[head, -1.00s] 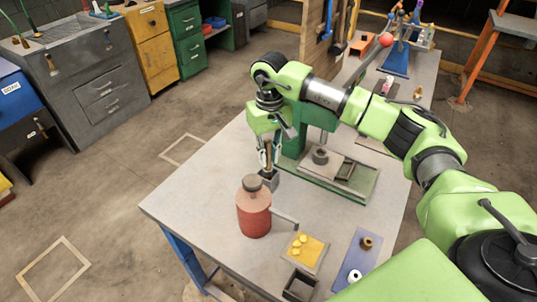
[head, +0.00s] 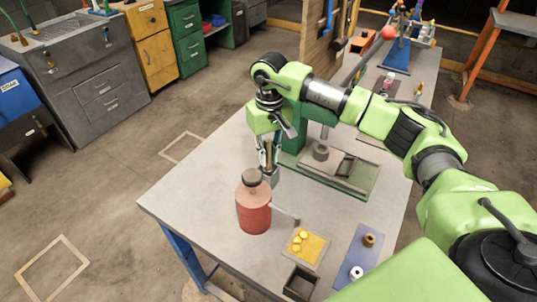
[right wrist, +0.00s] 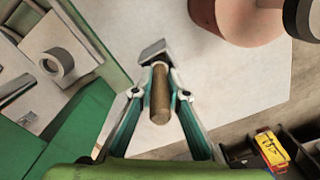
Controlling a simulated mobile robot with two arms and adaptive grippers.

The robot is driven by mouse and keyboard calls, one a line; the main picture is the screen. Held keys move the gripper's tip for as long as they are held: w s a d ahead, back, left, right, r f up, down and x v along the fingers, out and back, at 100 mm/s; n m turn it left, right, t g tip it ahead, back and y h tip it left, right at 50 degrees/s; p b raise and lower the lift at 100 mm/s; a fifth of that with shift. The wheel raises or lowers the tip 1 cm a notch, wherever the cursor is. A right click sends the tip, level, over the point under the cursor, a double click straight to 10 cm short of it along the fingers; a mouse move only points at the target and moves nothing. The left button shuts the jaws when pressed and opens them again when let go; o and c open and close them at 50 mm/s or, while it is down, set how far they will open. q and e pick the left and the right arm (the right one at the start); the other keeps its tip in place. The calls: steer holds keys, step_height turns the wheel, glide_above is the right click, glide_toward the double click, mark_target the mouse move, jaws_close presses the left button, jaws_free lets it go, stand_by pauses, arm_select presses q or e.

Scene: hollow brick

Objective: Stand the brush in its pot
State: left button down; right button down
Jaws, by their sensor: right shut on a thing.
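My right gripper (head: 268,166) is over the table behind the red bottle, pointing down. In the right wrist view its fingers (right wrist: 160,95) are shut on the brush's brown wooden handle (right wrist: 160,100). A grey block-shaped piece is at the handle's far end in the right wrist view (right wrist: 152,50) and just below the fingers in the head view (head: 271,178). I cannot tell whether it is the brush's head or a small pot, nor whether it touches the table. A dark, open square container (head: 300,284) stands at the table's front edge. My left gripper is not in view.
The red bottle (head: 254,210) with a dark cap stands close in front of the gripper. A green machine stand (head: 345,180) is just to the right. A yellow-topped tray (head: 305,247) and a blue mat (head: 357,255) lie nearer. The table's left part is clear.

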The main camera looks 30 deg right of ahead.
steer(key=shift+f+b, duration=0.35)
steer(key=shift+f, duration=0.15)
steer(key=c, duration=1.9)
jaws_free()
step_height(320, 180, up, 12)
